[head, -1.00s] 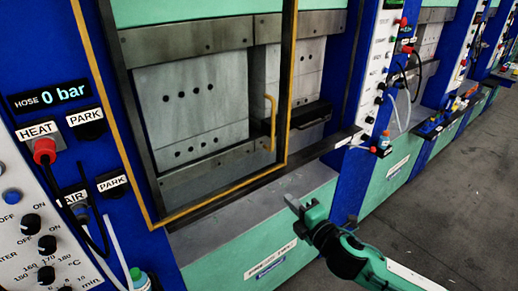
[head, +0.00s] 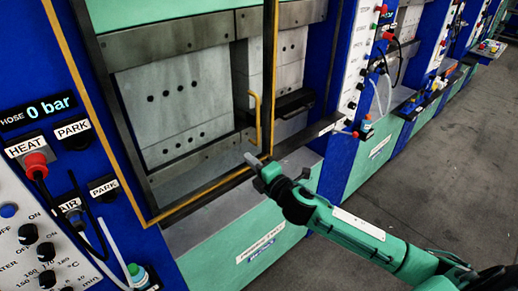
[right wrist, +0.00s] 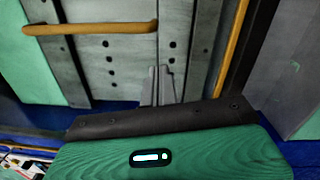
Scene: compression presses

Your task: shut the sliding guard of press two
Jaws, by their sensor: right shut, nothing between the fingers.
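The sliding guard shows in the head view as a yellow-edged frame (head: 273,60) across the front of the press, with grey platens visible through it. Its yellow bar handle (head: 257,120) is upright near the frame's right edge. Part of the press opening shows to the right of that edge. My right gripper (head: 251,159) is shut and empty, just below the handle and apart from it. In the right wrist view, the closed fingers (right wrist: 158,85) point toward the platens, with the handle (right wrist: 90,29) at upper left and a yellow frame edge (right wrist: 232,50) to the right. My left gripper is out of view.
A blue panel with a hose display (head: 40,110), knobs and cables stands at the left. A white control panel (head: 360,65) stands right of the opening. A dark ledge (head: 300,137) runs below the opening. Grey floor (head: 420,190) is clear at the right.

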